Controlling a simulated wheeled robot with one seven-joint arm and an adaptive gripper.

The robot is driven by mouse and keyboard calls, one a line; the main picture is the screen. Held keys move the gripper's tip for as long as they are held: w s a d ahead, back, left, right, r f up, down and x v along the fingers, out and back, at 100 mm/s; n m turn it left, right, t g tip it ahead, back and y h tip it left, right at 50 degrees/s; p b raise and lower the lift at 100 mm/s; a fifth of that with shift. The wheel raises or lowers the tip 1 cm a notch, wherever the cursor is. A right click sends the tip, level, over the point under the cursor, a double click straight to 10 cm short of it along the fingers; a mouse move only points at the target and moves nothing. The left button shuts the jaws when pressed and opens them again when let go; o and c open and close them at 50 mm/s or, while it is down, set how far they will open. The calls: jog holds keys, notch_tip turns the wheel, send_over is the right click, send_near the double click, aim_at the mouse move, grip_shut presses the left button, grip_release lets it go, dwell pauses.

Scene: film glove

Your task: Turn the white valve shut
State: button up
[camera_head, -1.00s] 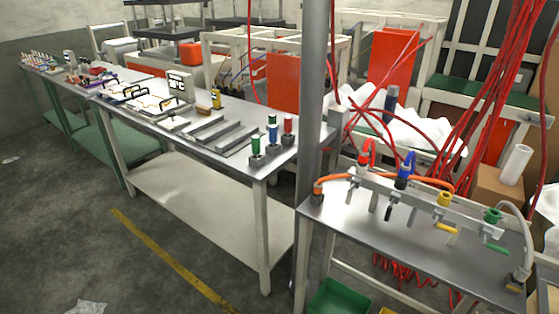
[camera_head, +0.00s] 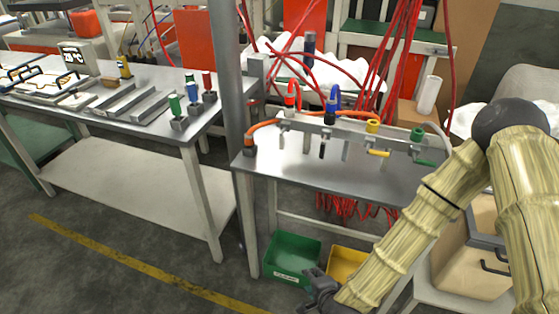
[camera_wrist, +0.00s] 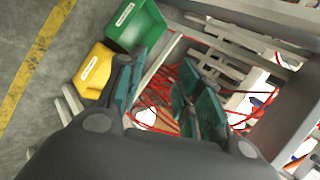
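A grey metal manifold (camera_head: 350,131) stands along the metal table (camera_head: 300,170) in the head view, with red, blue, yellow and green fittings on top. Its valve handles hang or stick out at the front: a black one (camera_head: 322,151), a yellow one (camera_head: 378,153) and a green one (camera_head: 426,163). A pale upright piece (camera_head: 296,143) under the red fitting may be the white valve handle; it is too small to be sure. My gripper (camera_head: 318,290) is low in front of the table, well away from the manifold. In the wrist view its fingers (camera_wrist: 162,90) are apart and empty.
A green bin (camera_head: 292,259) and a yellow bin (camera_head: 346,264) sit below the table. A metal post (camera_head: 233,100) stands at the table's left. Red cables (camera_head: 395,70) hang behind. An orange hose (camera_head: 268,122) runs to the manifold's left end.

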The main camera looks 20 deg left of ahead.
jog(key=w+a+r+m+t+b, duration=0.2)
jog(key=w+a+r+m+t, duration=0.1)
jog(key=w+a+r+m, duration=0.4)
jog(key=m+t+h+b, duration=0.2)
jog(key=m+t+b, duration=0.35)
jog(key=m, duration=0.95)
send_near(281, 142)
jog(key=f+t+p, duration=0.1)
jog(key=t, duration=0.1)
jog(key=shift+g, duration=0.25)
jog(key=w, duration=0.3)
jog(key=w+a, duration=0.1)
jog(key=w, duration=0.6)
jog(key=shift+w+a+f+p, duration=0.2)
jog(key=shift+w+a+p, duration=0.15)
jog(key=shift+p, duration=0.05)
jog(key=shift+c, duration=0.3)
grip_shut()
